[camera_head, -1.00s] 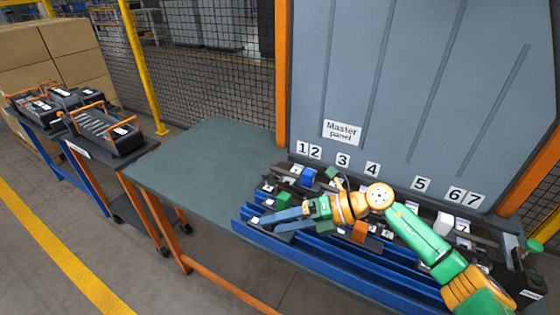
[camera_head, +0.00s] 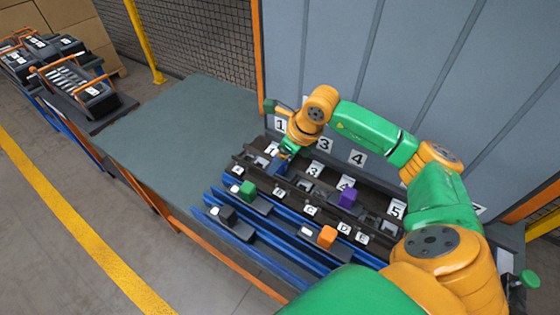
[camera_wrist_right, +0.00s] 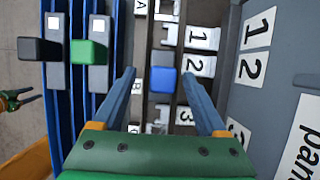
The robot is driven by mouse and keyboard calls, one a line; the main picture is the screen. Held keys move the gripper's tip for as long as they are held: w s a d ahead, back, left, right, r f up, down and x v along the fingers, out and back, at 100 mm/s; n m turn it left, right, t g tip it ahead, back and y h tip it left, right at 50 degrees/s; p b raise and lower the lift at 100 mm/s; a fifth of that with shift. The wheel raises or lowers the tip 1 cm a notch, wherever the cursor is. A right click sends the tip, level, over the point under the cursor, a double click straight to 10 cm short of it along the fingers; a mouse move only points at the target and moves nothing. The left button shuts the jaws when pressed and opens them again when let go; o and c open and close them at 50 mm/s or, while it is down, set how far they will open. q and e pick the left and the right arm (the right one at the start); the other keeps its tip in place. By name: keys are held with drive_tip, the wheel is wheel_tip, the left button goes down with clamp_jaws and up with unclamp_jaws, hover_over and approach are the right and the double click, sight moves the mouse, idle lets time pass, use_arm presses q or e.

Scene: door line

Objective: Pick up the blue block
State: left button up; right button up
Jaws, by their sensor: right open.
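The blue block (camera_wrist_right: 163,79) sits on a dark carrier in a rail beside the number plates, in the right wrist view. My right gripper (camera_wrist_right: 157,73) is open, its two blue fingers on either side of the block in that view. I cannot tell how far above it the fingertips are. In the head view my right gripper (camera_head: 284,157) points down at the left end of the rails near plate 1. There the block is hard to tell from the blue fingers. A small part of what looks like my left gripper (camera_wrist_right: 16,99) shows at the wrist view's left edge.
A green block (camera_head: 248,189), a black block (camera_head: 228,213), an orange block (camera_head: 327,237) and a purple block (camera_head: 347,197) sit on neighbouring rails. The upright grey panel (camera_head: 400,60) stands close behind. The green tabletop (camera_head: 180,125) to the left is clear.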

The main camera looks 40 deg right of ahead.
drive_tip(key=shift+w+d+f, duration=0.2)
drive_tip(key=shift+f, duration=0.25)
drive_tip(key=shift+a+r, duration=0.1)
clamp_jaws()
